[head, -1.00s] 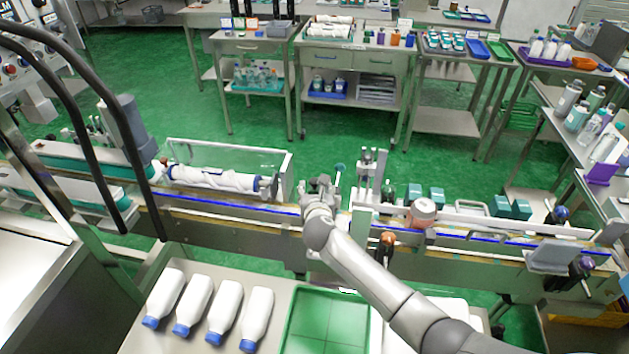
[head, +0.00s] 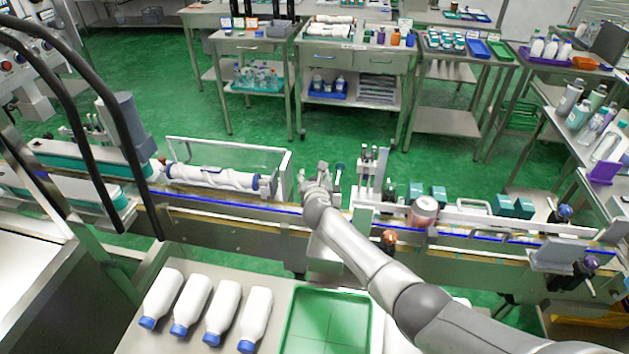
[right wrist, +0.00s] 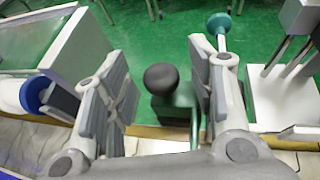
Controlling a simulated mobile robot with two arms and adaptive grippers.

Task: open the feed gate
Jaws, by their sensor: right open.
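My right gripper (head: 318,178) is over the conveyor line, just right of the clear-walled guard. In the right wrist view its two grey finger pads (right wrist: 163,95) are apart. A round black knob (right wrist: 160,78) on a green post stands between the fingers, with a visible gap on both sides. In the head view my gripper hides this knob. I cannot tell for sure which part is the feed gate; the knob may be its handle. My left gripper is not in view.
A teal disc on a rod (head: 339,168) stands just beyond my gripper, also in the right wrist view (right wrist: 219,23). An upright fixture (head: 370,170) is right. White bottles (head: 222,308) and a green tray (head: 326,325) lie in front.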

